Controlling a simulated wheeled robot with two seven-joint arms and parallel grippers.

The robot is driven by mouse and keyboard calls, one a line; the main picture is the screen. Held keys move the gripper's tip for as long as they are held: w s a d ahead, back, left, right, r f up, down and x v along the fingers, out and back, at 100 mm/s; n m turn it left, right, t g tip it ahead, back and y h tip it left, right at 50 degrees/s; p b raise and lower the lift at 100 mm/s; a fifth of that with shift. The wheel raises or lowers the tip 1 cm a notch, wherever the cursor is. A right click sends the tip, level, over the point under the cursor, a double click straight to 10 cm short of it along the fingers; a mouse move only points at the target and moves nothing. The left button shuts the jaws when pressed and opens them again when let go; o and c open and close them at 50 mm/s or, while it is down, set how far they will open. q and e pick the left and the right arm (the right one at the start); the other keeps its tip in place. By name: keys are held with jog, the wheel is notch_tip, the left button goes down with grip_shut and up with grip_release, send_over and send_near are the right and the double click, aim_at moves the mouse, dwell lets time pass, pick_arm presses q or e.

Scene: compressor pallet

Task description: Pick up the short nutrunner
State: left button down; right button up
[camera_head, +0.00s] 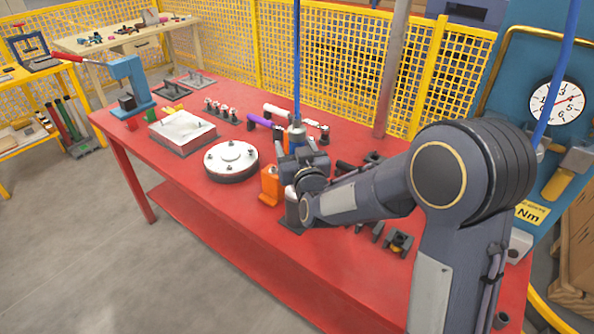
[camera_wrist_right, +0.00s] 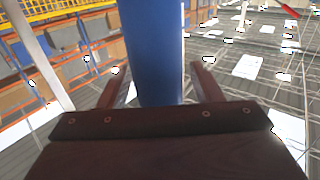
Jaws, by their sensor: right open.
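A slim upright tool (camera_head: 296,130) with a blue-grey upper part stands on the red bench, with a blue line rising from its top; I take it for the short nutrunner, though I cannot be sure. My right gripper (camera_head: 297,152) is at it, and the wrist hides much of its body. In the right wrist view, a blue cylinder (camera_wrist_right: 153,50) stands between the two fingers of the open right gripper (camera_wrist_right: 165,85). A gap shows at the right finger; contact at the left one is unclear. My left gripper is not in view.
An orange holder (camera_head: 270,186) stands just left of my right wrist. A round white-topped flange (camera_head: 231,158) and a white plate (camera_head: 182,130) lie further left on the red bench (camera_head: 245,215). Purple-handled and white-handled tools lie behind. Dark fixtures (camera_head: 399,243) lie under my forearm.

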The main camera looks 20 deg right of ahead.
grip_shut()
dwell(1.2)
jog(key=shift+r, duration=0.15)
